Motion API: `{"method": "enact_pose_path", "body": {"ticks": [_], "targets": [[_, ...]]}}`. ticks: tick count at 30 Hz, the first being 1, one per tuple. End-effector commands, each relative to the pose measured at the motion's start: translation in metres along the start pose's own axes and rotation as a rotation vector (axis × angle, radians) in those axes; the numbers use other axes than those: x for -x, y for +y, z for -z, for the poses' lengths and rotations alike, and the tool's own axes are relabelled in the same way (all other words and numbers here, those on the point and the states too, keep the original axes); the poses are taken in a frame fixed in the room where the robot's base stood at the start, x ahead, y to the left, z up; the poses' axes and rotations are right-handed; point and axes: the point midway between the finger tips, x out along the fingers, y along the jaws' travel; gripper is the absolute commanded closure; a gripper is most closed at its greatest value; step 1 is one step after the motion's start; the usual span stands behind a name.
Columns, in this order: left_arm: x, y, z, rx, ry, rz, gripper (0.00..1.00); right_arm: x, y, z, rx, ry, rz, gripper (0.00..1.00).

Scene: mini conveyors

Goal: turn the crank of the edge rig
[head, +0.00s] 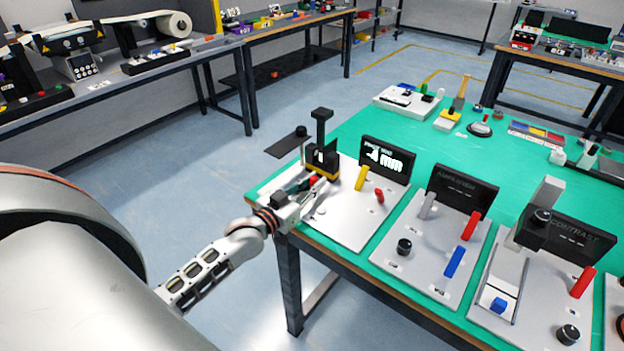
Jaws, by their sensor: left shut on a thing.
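The edge rig is a light plate (337,226) at the left corner of the green table. It bears a black and yellow block with a post (321,130), a yellow lever (361,179), a small red lever (379,196) and a black display (387,160) with white text ending in "mm". My left gripper (307,185) reaches in from the left, low at the rig's left edge beside the block. It is shut on the crank, whose small red part (314,180) shows at the fingertips. The rest of the crank is hidden by the fingers. My right gripper is out of view.
Two more rigs with levers and black displays, one an alignment-like panel (462,190) and one marked CONTRAST (567,232), stand to the right. A dark flat piece (287,144) juts beyond the table edge.

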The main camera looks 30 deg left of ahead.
Motion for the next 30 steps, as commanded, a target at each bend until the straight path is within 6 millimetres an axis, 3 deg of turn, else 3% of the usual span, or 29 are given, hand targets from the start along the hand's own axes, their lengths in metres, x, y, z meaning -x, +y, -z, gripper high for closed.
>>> {"method": "enact_pose_path", "body": {"ticks": [17, 18, 20, 30], "targets": [[-0.0006, -0.0008, -0.0010, 0.000, -0.001, 0.019, 1.00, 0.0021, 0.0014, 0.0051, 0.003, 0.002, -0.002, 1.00], [-0.0006, -0.0009, -0.0009, 0.000, -0.001, 0.019, 0.80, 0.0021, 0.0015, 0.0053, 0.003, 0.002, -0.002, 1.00], [-0.0006, -0.0010, -0.0008, 0.000, -0.001, 0.019, 0.68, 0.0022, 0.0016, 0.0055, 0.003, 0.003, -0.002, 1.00], [0.0002, -0.0010, -0.0001, 0.000, 0.000, 0.019, 0.68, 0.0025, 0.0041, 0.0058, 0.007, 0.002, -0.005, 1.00]]}}
